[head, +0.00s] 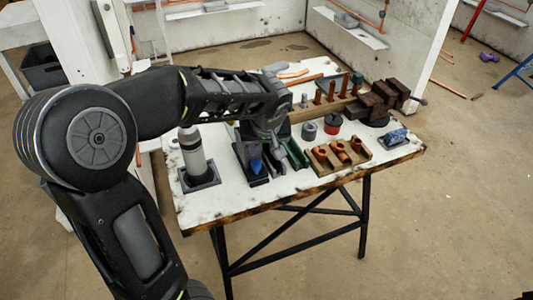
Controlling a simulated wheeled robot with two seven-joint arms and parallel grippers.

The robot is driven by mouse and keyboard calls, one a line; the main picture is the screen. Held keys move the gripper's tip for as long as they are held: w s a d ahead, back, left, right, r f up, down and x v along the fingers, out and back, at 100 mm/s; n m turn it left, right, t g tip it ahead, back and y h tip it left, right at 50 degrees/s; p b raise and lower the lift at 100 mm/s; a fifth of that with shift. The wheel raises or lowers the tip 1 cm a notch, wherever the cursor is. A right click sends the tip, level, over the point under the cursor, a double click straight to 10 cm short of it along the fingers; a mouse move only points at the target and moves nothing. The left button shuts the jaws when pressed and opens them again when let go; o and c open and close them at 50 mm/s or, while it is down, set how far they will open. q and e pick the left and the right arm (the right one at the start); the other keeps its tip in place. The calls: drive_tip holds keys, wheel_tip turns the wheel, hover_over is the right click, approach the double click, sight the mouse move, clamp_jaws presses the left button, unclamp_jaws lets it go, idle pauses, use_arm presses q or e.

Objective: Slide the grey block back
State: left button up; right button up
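My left arm comes in from the left and reaches over the white table (225,205). A grey base (203,179) holds an upright grey bottle-like cylinder (193,152) left of the gripper. My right gripper is not in view.
Green pieces (297,154) stand just right of the gripper. A wooden tray with copper fittings (338,150), a red-and-black tin (333,122), a grey cylinder (309,131), dark brown blocks (378,100) and a blue-grey item (394,137) crowd the right side. The table's front left edge is clear.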

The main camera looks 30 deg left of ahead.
sight(257, 162)
use_arm(q)
drive_tip(key=shift+s+a+f+n+y, duration=0.1)
drive_tip(key=shift+s+n+y, duration=0.2)
drive_tip(key=shift+s+n, duration=0.3)
drive_tip(key=shift+f, duration=0.15)
drive_tip(key=x, duration=0.7)
drive_tip(key=shift+a+f+p, duration=0.1)
drive_tip(key=shift+f+p, duration=0.2)
drive_tip(key=shift+c, duration=0.3)
drive_tip(key=shift+g, duration=0.3)
clamp_jaws()
